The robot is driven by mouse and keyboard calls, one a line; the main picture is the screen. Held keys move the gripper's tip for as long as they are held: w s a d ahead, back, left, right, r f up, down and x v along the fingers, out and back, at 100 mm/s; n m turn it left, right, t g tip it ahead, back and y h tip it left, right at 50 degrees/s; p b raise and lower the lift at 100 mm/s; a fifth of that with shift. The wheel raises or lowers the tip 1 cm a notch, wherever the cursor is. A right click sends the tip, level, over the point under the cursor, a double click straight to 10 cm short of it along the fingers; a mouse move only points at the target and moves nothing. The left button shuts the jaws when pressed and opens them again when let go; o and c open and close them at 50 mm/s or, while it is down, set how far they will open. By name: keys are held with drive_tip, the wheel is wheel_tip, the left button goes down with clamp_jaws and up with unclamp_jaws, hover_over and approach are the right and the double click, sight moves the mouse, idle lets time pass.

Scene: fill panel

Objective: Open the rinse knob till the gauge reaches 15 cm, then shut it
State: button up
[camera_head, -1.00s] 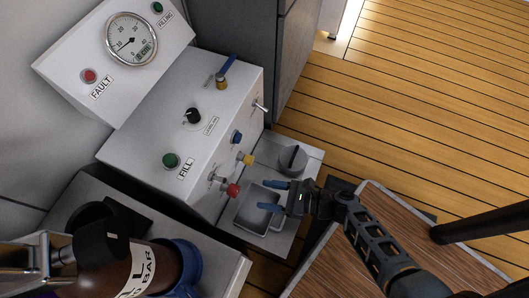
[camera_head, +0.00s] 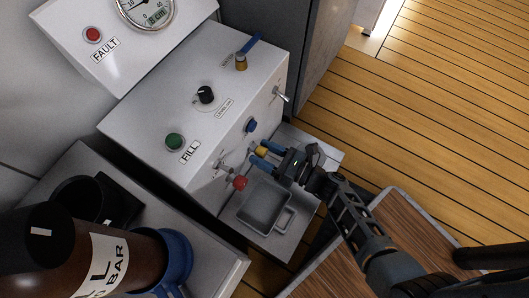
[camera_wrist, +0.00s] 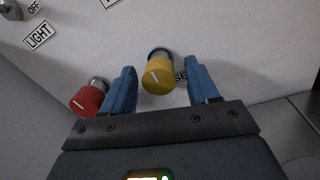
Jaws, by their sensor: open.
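The yellow knob (camera_wrist: 157,76), with a white mark on its face, sticks out of the panel's front between my two blue fingers in the wrist view. A label beside it shows only "SE"; a finger and the knob hide the rest. It also shows in the head view (camera_head: 261,151), partly behind the fingers. My gripper (camera_wrist: 161,68) is open, one finger on each side of the knob, with a visible gap at each side. The round gauge (camera_head: 146,10) on the upper box is cut off by the top edge; its reading is too small to tell.
A red knob (camera_wrist: 87,101) sits just left of my left finger. The panel also bears a blue button (camera_head: 251,126), a green FILL button (camera_head: 174,141), a black dial (camera_head: 206,95) and a toggle switch (camera_head: 281,95). A grey tray (camera_head: 263,212) lies below.

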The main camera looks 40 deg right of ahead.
drive_tip(key=c, duration=1)
drive_tip(key=shift+c, duration=0.2)
drive_tip(key=shift+n, duration=0.3)
drive_tip(key=n, duration=0.8)
drive_tip(key=shift+d+n, duration=0.1)
drive_tip(key=shift+n, duration=0.3)
drive_tip(key=n, duration=0.4)
drive_tip(key=shift+h, duration=0.4)
drive_tip(key=n, duration=0.5)
drive_tip(key=shift+r, duration=0.1)
drive_tip(key=shift+h, duration=0.3)
